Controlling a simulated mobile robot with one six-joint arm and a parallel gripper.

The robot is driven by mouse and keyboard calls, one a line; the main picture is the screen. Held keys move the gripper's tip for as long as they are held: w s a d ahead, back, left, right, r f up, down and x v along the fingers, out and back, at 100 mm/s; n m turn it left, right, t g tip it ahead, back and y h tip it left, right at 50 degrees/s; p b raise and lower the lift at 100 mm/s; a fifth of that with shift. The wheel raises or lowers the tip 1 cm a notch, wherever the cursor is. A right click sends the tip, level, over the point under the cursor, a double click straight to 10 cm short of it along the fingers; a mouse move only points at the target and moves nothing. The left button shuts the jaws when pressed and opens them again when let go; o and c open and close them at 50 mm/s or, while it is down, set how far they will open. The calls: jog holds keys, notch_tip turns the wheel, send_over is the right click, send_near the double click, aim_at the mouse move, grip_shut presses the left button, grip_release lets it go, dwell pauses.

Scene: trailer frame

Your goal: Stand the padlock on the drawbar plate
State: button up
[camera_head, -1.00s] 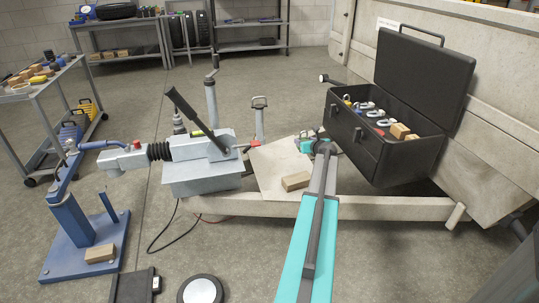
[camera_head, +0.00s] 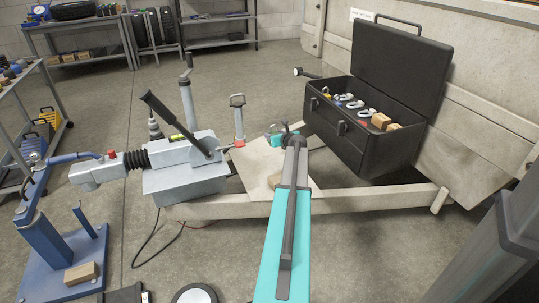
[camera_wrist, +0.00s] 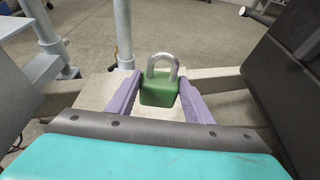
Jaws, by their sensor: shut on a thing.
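A green padlock (camera_wrist: 158,92) with a silver shackle sits between the two purple fingers of my gripper (camera_wrist: 159,78) in the wrist view. The fingers are shut on its body from both sides, and the shackle points up. The pale drawbar plate (camera_wrist: 93,96) lies below and behind the padlock; I cannot tell whether they touch. In the head view the plate (camera_head: 253,168) lies on the trailer frame, and my gripper (camera_head: 280,137) is over its far right part. My arm hides the padlock there.
An open black toolbox (camera_head: 366,142) with shackles and blocks stands to the right. The grey coupling housing with its lever (camera_head: 185,160) and a post (camera_head: 238,118) stand left and behind.

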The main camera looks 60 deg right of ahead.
jog(key=shift+f+b, duration=0.8)
jog(key=shift+f, duration=1.15)
jog(key=shift+f+b, duration=1.3)
jog(key=shift+f, duration=1.2)
jog(key=shift+f, duration=0.1)
jog(key=o, duration=1.4)
jog(key=shift+p+v, duration=0.3)
jog(key=shift+v, duration=0.55)
jog(key=shift+p+v, duration=1.6)
jog(key=shift+v, duration=3.6)
